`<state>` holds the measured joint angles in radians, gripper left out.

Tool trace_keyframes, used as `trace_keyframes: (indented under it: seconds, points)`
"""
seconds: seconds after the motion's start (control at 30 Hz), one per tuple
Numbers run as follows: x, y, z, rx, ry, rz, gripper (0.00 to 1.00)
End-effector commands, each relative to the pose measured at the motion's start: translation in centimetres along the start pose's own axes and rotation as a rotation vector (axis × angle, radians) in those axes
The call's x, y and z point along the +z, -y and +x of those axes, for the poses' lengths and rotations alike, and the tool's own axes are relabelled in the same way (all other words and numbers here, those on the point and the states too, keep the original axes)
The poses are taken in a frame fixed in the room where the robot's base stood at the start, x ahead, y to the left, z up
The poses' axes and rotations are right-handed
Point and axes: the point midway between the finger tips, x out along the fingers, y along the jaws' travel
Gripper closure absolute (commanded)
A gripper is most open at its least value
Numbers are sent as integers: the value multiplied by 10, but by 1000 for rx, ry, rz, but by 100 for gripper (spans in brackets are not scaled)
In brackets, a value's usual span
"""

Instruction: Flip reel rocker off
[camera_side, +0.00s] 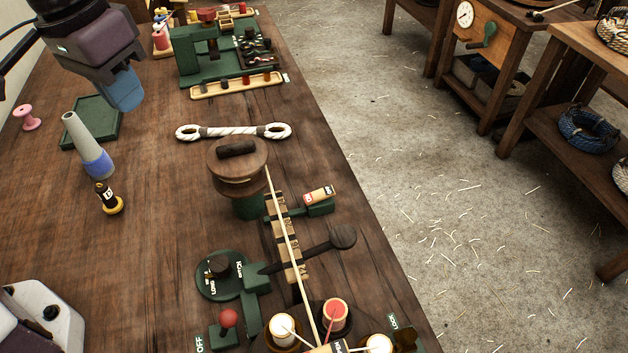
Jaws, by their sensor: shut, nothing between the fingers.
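The reel (237,158), a wooden spool with a dark handle on top, stands at mid-table on a green base. To its right, a small cream rocker (319,195) with red and dark markings sits on a green mount. Its lettering is too small to read, so I cannot tell which way it is set. My gripper (124,98) is in the upper left, its blue fingers shut and empty. It is up and to the left of the reel, well apart from the rocker.
A rope with looped ends (233,131) lies behind the reel. A dark lever (342,237), a red-knobbed lever (228,318) beside an OFF label, and several bobbins stand in front. A grey-blue cone (88,145) and green tray (104,112) are left. Bare table lies between cone and reel.

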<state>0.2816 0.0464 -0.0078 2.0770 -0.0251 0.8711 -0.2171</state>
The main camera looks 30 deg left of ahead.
Motion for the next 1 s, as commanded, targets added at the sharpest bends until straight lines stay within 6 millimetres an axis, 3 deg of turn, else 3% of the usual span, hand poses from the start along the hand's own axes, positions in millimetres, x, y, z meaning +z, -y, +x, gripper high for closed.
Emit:
trace_keyframes:
  seconds: [0.27,0.53,0.7,1.0]
  points:
    - [-56,-63,71,7,70,-177,100]
    - [-103,-123,140,33,70,-496,100]
    - [-134,-138,129,98,12,-724,100]
    - [-136,-138,128,106,12,-852,100]
